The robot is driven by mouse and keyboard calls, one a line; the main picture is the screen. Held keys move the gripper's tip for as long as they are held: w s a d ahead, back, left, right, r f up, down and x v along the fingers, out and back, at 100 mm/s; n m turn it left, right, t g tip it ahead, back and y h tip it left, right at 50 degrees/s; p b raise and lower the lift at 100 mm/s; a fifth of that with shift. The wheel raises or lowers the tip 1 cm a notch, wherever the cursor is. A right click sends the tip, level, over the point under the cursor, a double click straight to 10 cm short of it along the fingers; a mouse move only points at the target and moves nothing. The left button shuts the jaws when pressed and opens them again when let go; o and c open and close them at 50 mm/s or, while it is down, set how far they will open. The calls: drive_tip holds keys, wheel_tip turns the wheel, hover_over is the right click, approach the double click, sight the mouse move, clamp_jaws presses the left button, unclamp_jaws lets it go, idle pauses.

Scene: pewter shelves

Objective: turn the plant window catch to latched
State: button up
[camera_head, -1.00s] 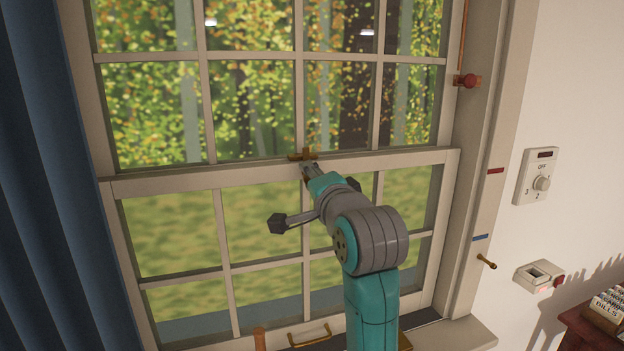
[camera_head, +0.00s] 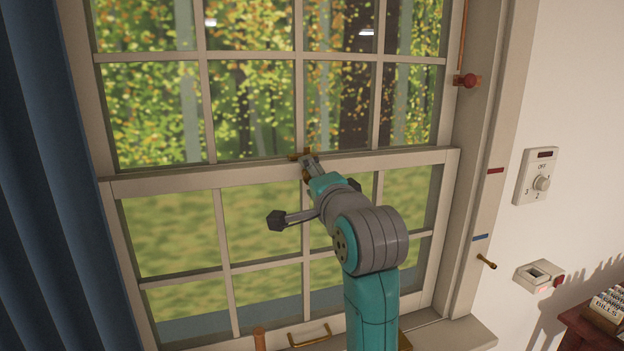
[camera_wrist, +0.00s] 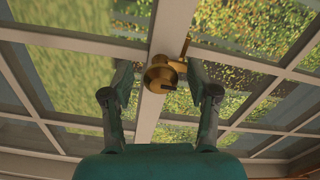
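The brass window catch (camera_head: 296,156) sits on the meeting rail in the middle of the sash window, partly hidden behind my fingertips in the head view. In the wrist view the catch (camera_wrist: 161,76) shows a round brass body with a lever reaching up and slightly right. My gripper (camera_head: 308,164) is at the catch. In the wrist view my gripper (camera_wrist: 160,80) is open, one finger on each side of the round body, with visible gaps. I cannot tell whether a finger touches the lever.
The window's meeting rail (camera_head: 240,172) and glazing bars lie close around my gripper. A blue curtain (camera_head: 40,180) hangs at the left. A brass handle (camera_head: 310,337) is on the lower sash. A dial switch (camera_head: 538,178) and a small brass lever (camera_head: 486,262) are at the right.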

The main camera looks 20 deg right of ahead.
drive_tip(key=s, duration=1.2)
